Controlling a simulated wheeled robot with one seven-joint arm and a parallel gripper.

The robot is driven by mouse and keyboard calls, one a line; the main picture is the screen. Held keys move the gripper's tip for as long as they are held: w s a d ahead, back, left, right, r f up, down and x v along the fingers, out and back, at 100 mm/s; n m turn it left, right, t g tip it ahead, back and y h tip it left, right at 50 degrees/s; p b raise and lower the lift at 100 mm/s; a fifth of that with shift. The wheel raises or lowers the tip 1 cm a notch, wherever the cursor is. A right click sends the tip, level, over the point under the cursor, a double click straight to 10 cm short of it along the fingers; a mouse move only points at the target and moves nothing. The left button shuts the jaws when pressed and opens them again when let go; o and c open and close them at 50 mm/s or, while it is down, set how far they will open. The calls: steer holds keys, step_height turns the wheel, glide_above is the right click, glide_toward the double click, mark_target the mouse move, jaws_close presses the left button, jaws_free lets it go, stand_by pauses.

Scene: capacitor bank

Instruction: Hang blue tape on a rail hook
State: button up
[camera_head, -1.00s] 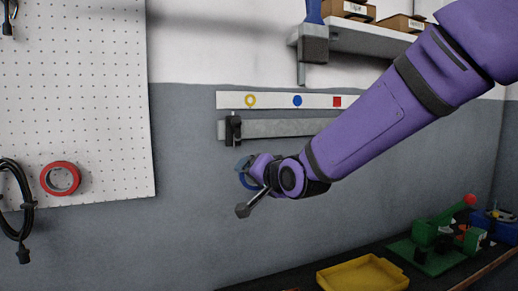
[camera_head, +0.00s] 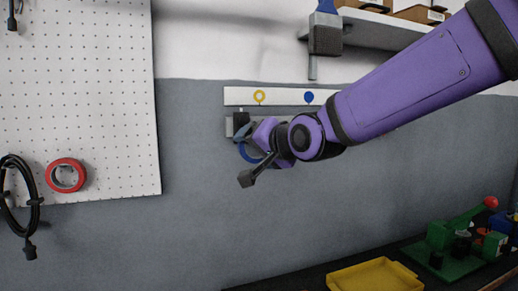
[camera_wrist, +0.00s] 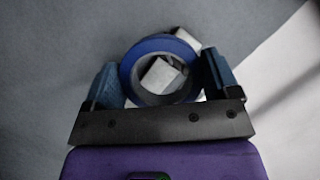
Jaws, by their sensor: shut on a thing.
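The blue tape (camera_head: 247,153) is a ring at the end of my arm in the head view, just below the left end of the grey rail (camera_head: 229,128). In the wrist view the blue tape (camera_wrist: 135,58) sits between the two fingers of my gripper (camera_wrist: 161,76), which is shut on it. My gripper (camera_head: 247,140) is partly hidden behind its own wrist in the head view. A black hook (camera_head: 240,119) on the rail shows just above the tape. Pale grey blocky parts show through and beyond the ring; whether the ring is around the hook I cannot tell.
A label strip (camera_head: 282,97) with a yellow ring and a blue dot runs above the rail. A white pegboard (camera_head: 90,100) with red tape (camera_head: 65,175) and a black cable is at left. A shelf is above right; a yellow tray (camera_head: 375,277) is on the bench below.

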steer(key=w+a+f, duration=0.1)
steer(key=w+a, duration=0.1)
steer(key=w, duration=0.6)
steer(key=shift+w+a+f, duration=0.2)
steer(key=shift+w+f, duration=0.05)
steer(key=shift+f, duration=0.05)
stand_by(0.8)
steer(key=shift+f, duration=0.15)
stand_by(0.5)
steer(key=o, duration=0.8)
steer(key=shift+a, duration=0.1)
